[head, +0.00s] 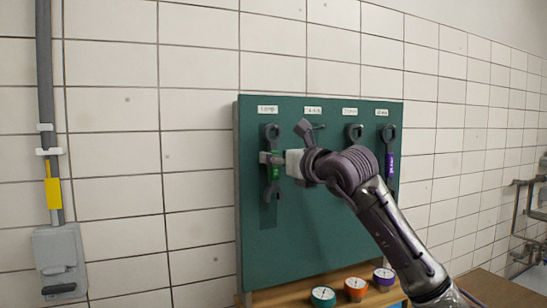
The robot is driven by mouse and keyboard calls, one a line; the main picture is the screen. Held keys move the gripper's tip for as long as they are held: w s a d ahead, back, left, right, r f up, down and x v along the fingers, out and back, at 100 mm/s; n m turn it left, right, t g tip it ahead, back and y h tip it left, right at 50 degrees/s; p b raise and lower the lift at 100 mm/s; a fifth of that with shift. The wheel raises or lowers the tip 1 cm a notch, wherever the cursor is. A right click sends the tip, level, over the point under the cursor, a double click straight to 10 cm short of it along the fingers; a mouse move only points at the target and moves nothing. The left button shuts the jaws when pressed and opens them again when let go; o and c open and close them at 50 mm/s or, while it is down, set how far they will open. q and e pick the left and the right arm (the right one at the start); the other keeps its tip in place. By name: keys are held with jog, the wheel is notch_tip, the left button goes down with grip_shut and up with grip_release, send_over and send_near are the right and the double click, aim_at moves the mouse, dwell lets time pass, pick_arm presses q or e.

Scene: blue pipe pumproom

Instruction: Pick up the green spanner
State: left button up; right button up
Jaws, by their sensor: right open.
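The green spanner (275,170) is a dark grey spanner with a green band on its handle. It hangs upright on the left of the green board (320,230) in the head view. My right gripper (272,158) reaches in from the right, with its fingertips at the spanner's handle by the green band. It is open; whether the fingers touch the handle I cannot tell. The spanner's ring end and its lower open end show above and below the gripper. My left gripper is not in view.
A spanner with a purple band (390,165) hangs at the board's right, beside another spanner (354,132) partly hidden by my arm. Green (323,297), orange (355,289) and purple (383,277) gauges sit below. A grey conduit and box (60,262) are on the tiled wall at left.

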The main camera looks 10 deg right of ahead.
jog(key=shift+p+x, duration=0.4)
jog(key=shift+x, duration=0.7)
jog(key=shift+w+a, duration=0.1)
jog(key=shift+w, duration=0.05)
jog(key=c, duration=0.5)
grip_shut()
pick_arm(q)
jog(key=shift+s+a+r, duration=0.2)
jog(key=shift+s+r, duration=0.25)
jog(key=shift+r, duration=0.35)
